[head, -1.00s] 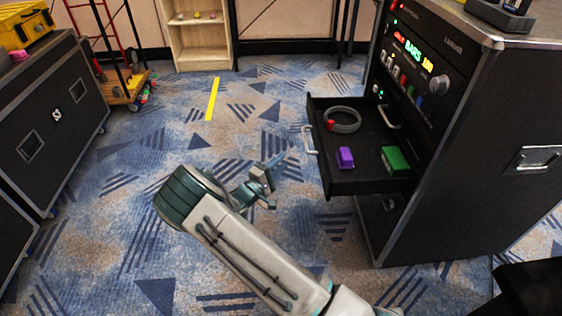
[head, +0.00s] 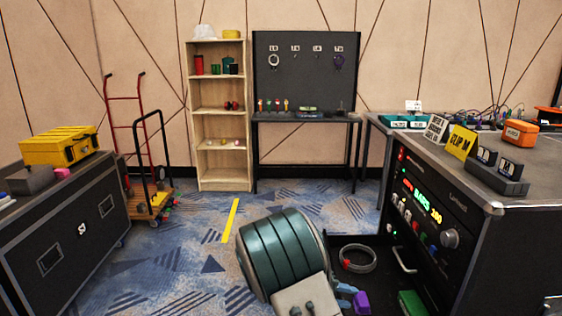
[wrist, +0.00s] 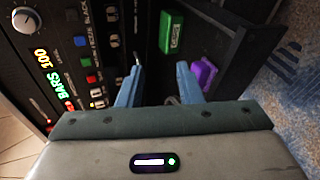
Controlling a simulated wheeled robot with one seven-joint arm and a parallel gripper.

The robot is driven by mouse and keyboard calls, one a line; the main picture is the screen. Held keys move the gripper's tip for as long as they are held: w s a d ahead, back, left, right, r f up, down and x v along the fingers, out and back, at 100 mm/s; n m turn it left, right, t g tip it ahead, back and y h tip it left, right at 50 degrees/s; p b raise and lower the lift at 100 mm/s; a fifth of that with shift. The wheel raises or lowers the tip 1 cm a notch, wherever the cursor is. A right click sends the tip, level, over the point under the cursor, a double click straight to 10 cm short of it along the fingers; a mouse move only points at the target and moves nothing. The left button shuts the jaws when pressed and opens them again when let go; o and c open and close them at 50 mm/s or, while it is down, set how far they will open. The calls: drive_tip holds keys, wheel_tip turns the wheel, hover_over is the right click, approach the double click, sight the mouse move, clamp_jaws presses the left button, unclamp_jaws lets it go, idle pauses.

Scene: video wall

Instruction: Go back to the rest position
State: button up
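My gripper (wrist: 158,75) is open in the wrist view, with its two blue fingers apart and nothing seen held between them. In the head view my own arm covers most of it; only a bit of blue shows beside the purple block. The black rack's drawer (head: 385,248) is pulled out, and my gripper is over or close to it; the exact height is unclear. In the drawer are a grey cable coil (head: 358,258) with a red part, a purple block (head: 361,302) and a green block (head: 412,303). The wrist view also shows the green block (wrist: 171,33) and purple block (wrist: 203,74).
The rack (head: 500,230) with its lit panel stands at right, below a top bearing signs and an orange case (head: 520,132). A black case (head: 75,230) stands at left, near a red hand truck (head: 125,130). A shelf (head: 218,185) stands behind. Carpet between is open.

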drive_tip(key=s+a+r+m+y+p, duration=0.1)
drive_tip(key=s+r+y+p, duration=0.5)
drive_tip(key=s+r, duration=0.6)
drive_tip(key=s+r+m+y+p, duration=0.2)
drive_tip(key=s+r+y+p, duration=0.5)
drive_tip(key=s+r, duration=0.5)
wheel_tip(320, 180, up, 6)
drive_tip(key=shift+s+a+r+m+t+p, duration=0.1)
drive_tip(key=shift+s+a+m+t+p, duration=0.25)
drive_tip(key=shift+p, duration=0.85)
drive_tip(key=shift+w+a, duration=0.1)
